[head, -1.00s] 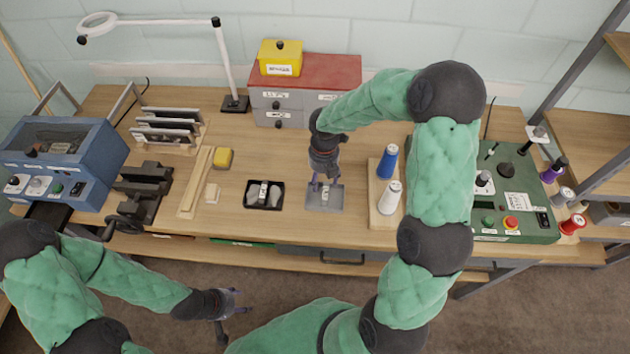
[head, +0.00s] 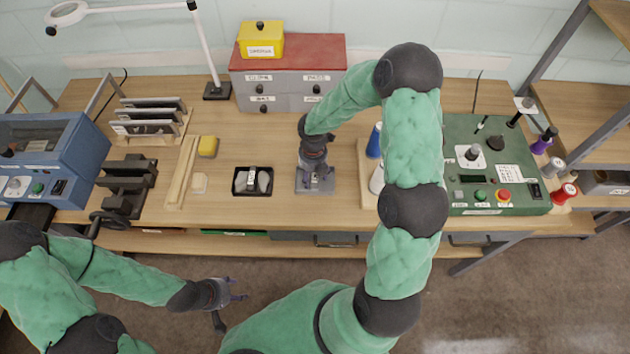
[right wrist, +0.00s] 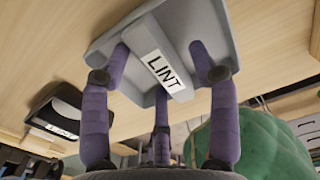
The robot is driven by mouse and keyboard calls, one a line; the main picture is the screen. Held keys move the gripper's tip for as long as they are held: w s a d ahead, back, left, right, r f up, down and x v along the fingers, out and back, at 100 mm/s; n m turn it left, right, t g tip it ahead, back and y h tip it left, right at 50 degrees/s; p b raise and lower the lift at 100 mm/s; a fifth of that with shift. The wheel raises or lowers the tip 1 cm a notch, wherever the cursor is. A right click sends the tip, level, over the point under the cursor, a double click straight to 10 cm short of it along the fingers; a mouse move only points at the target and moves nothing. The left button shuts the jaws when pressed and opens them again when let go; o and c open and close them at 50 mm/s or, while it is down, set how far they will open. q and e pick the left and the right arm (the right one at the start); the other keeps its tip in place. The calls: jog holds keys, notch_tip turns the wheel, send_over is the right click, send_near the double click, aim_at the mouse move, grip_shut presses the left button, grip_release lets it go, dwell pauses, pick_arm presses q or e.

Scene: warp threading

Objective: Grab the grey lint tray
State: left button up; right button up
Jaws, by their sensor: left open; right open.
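The grey lint tray (head: 302,186) lies on the workbench in the head view, partly hidden by my right gripper (head: 316,180). In the right wrist view the tray (right wrist: 218,30) shows a raised middle bar with a white LINT label (right wrist: 163,70). My right gripper (right wrist: 160,75) is open, its purple fingers spread around the middle bar and close to the tray. Whether the fingers touch it I cannot tell. My left gripper (head: 232,292) is open and empty, in front of the bench above the floor.
A black tray (head: 253,192) with pale contents sits just left of the lint tray. Right of it, a wooden holder (head: 368,150) carries blue and white thread cones. A grey and red drawer box (head: 290,90) stands behind. Bare bench lies between.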

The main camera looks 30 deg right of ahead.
jog(key=shift+f, duration=0.65)
jog(key=shift+r, duration=0.1)
grip_shut()
